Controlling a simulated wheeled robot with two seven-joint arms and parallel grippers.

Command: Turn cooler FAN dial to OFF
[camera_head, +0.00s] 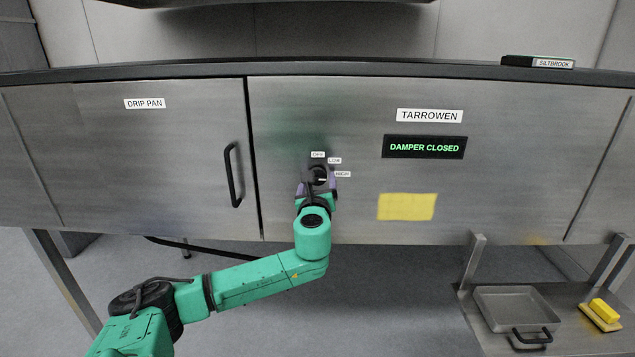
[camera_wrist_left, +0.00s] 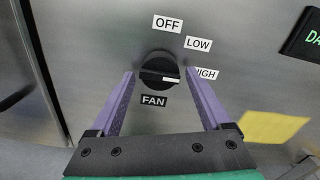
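The FAN dial (camera_wrist_left: 158,66) is a round black knob on the steel panel, with OFF, LOW and HIGH labels around its upper right and a FAN label (camera_wrist_left: 153,100) below. Its white mark points right, toward the HIGH label (camera_wrist_left: 206,74). In the head view the dial (camera_head: 320,173) is partly hidden by my left gripper (camera_head: 318,187). In the wrist view the purple fingers of my left gripper (camera_wrist_left: 160,73) are open, one on each side of the dial, with narrow gaps showing. Whether the tips reach around the knob is unclear. My right gripper is not in view.
A display (camera_head: 425,147) reads DAMPER CLOSED, above a yellow note (camera_head: 407,207). A door handle (camera_head: 233,175) sticks out left of the dial. A metal tray (camera_head: 486,296) and a yellow block (camera_head: 604,310) are on a low shelf at the lower right.

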